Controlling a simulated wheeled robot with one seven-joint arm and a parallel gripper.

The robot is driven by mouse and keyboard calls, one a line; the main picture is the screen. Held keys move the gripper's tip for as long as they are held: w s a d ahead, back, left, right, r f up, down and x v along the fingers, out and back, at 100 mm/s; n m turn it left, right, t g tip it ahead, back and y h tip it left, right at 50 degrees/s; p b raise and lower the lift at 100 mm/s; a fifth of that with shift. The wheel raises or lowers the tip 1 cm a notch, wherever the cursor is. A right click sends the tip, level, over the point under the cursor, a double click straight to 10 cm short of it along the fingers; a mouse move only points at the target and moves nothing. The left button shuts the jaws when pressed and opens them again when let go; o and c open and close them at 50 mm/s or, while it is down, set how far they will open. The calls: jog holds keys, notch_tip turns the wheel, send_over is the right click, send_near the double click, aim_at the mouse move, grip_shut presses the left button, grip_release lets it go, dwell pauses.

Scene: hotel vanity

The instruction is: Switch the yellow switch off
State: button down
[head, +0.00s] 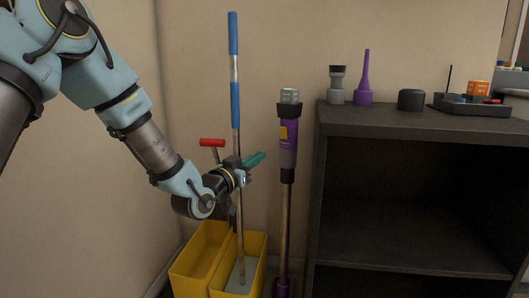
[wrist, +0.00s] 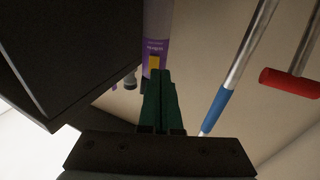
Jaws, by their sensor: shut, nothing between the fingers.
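The yellow switch (head: 284,132) is on the front of an upright purple and grey stick vacuum (head: 289,153), which stands left of the dark shelf. The switch also shows in the wrist view (wrist: 154,62), just beyond my fingertips, partly covered by them. My gripper (head: 262,156) is shut and empty, its green fingers pointing right toward the vacuum, a little left of and below the switch in the head view. In the wrist view my gripper (wrist: 160,74) lines up with the switch. I cannot tell whether the tips touch the vacuum or which way the switch is set.
A blue-handled mop (head: 234,105) and a red-handled tool (head: 212,142) stand behind my gripper, above yellow buckets (head: 202,258). The dark shelf (head: 420,127) is right of the vacuum, with small bottles and a black device on top. A wall is close behind.

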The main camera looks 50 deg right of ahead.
jog(key=shift+s+a+f, duration=0.15)
jog(key=shift+a, duration=0.65)
jog(key=shift+s+a+f, duration=0.1)
jog(key=shift+s+a, duration=0.05)
jog(key=shift+a, duration=0.65)
jog(key=w+a+f+n+t+y, duration=0.2)
jog(key=w+a+f+t+y, duration=0.15)
jog(key=w+a+y, duration=0.45)
jog(key=w+a+f+n+y, duration=0.2)
jog(key=w+a, duration=0.1)
jog(key=a, duration=0.5)
jog(key=w+a+f+n+y, duration=0.1)
jog(key=w+a+n+y, duration=0.15)
jog(key=a, duration=0.55)
jog(key=w+a+f+n+y, duration=0.1)
jog(key=w+a+f, duration=0.15)
jog(key=a, duration=0.55)
jog(key=s+a+n+g+y, duration=0.35)
jog(key=s+a, duration=0.25)
jog(key=a, duration=0.5)
jog(key=s+a+n+g+y, duration=0.2)
jog(key=s+a+n, duration=0.3)
jog(key=a, duration=0.6)
notch_tip(320, 180, up, 30)
jog(key=m+p, duration=0.1)
jog(key=p, duration=2.8)
jog(key=shift+s+d+f, duration=0.25)
